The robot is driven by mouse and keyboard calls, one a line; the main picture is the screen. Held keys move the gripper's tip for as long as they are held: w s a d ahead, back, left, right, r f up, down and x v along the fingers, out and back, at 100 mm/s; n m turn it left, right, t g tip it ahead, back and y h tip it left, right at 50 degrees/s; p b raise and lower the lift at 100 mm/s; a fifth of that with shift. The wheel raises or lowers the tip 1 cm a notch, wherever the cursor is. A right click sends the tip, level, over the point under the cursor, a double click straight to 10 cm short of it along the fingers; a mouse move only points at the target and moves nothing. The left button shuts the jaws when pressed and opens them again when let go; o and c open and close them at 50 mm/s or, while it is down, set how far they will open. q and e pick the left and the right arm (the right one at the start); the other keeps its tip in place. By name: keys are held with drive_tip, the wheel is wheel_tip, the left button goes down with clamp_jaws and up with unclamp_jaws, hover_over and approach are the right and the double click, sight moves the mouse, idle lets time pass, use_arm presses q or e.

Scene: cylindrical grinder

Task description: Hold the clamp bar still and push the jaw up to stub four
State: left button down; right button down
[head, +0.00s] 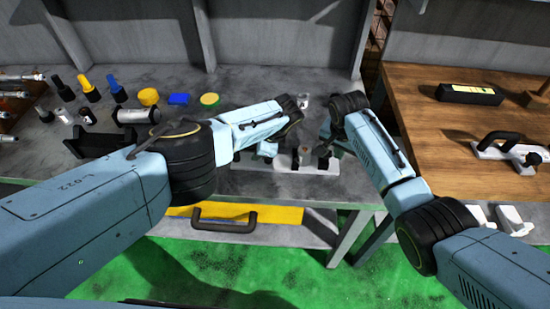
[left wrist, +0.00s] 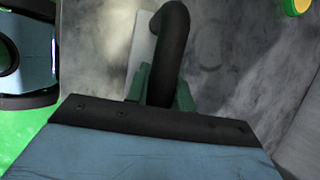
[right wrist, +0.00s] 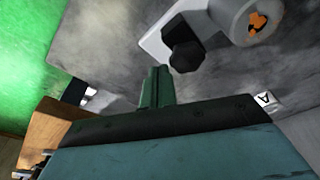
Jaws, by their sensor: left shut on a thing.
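The clamp bar is a white plate (head: 322,166) on the grey bench, partly hidden by my arms. In the left wrist view a black curved handle (left wrist: 172,45) rises by a white plate edge (left wrist: 143,40). The green fingers of my left gripper (left wrist: 160,88) are shut on this handle. In the right wrist view the white plate (right wrist: 155,45) carries a black knob (right wrist: 183,50) and a grey round part (right wrist: 245,18) with an orange mark. The fingers of my right gripper (right wrist: 156,88) are together and empty, close beside the black knob. I cannot tell whether they touch it.
A white block marked A (right wrist: 266,100) is on the bench. A wooden table (head: 425,100) at the right holds a black box (head: 469,94) and another handled white plate (head: 492,151).

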drive_tip(key=shift+f, duration=1.5)
idle(0.8)
drive_tip(key=shift+r, duration=0.15)
drive_tip(key=shift+r, duration=1.6)
drive_tip(key=shift+a, duration=2.55)
drive_tip(key=shift+r, duration=0.1)
drive_tip(key=shift+w+d+r, duration=0.1)
drive_tip(key=shift+r, duration=1.25)
drive_tip(key=shift+d+r, duration=0.3)
drive_tip(key=shift+r, duration=0.75)
drive_tip(key=shift+d+r, duration=0.25)
drive_tip(key=shift+r, duration=0.8)
